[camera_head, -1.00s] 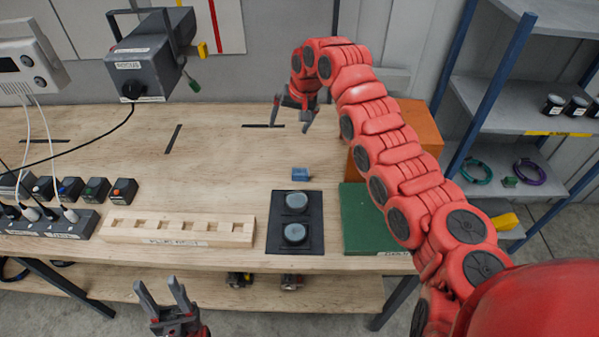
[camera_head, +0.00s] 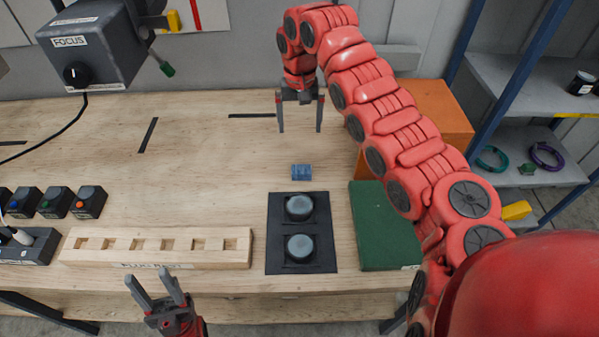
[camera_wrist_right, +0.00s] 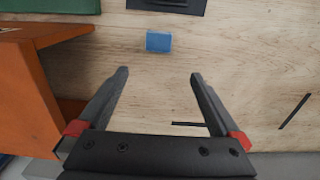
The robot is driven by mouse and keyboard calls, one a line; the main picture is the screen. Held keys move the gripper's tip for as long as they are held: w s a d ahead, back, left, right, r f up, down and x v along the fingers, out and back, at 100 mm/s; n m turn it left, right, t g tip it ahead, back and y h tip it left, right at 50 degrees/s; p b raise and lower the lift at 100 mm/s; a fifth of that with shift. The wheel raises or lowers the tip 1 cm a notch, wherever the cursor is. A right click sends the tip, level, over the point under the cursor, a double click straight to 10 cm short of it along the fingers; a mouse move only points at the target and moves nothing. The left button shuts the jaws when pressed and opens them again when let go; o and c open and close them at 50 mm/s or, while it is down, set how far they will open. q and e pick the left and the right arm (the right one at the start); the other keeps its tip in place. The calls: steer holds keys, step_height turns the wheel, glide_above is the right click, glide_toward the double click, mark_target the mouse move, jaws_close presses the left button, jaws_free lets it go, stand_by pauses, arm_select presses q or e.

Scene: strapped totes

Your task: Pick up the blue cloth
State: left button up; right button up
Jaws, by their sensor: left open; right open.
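The blue cloth (camera_head: 301,172) is a small folded block lying on the wooden bench, just behind the black pad. It also shows in the right wrist view (camera_wrist_right: 158,41), beyond my fingertips and roughly midway between them. My right gripper (camera_head: 300,130) is open and empty, pointing down above the bench behind the cloth, not touching it. Its two fingers show spread in the right wrist view (camera_wrist_right: 160,75). My left gripper (camera_head: 152,281) is open and empty at the bench's front edge, in front of the wooden plug rest.
A black pad (camera_head: 272,262) with two round grey pieces lies in front of the cloth. A green board (camera_head: 385,225) and an orange box (camera_head: 435,115) stand to the right. The slotted wooden plug rest (camera_head: 155,247) is front left. Bare bench surrounds the cloth.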

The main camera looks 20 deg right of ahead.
steer(key=p, duration=0.2)
glide_above(302, 169)
steer(key=f, duration=1)
steer(key=shift+w+a+f, duration=0.15)
steer(key=shift+w+f, duration=0.1)
steer(key=shift+f, duration=0.15)
steer(key=f+p, duration=0.2)
steer(key=f, duration=0.1)
steer(key=f+p, duration=0.1)
steer(key=shift+s+f, duration=0.3)
steer(key=shift+s, duration=0.05)
steer(key=shift+w+f, duration=0.15)
steer(key=shift+f, duration=0.25)
steer(key=c, duration=1.3)
steer(key=shift+o, duration=0.2)
steer(key=shift+r, duration=0.1)
steer(key=shift+r+b, duration=0.5)
steer(key=shift+r, duration=0.05)
steer(key=r+b, duration=0.1)
steer(key=r, duration=0.3)
steer(key=r+b, duration=0.1)
steer(key=r, duration=0.2)
steer(key=shift+d+r, duration=0.2)
steer(key=shift+r, duration=0.15)
steer(key=shift+a+r, duration=0.1)
steer(key=shift+r, duration=0.45)
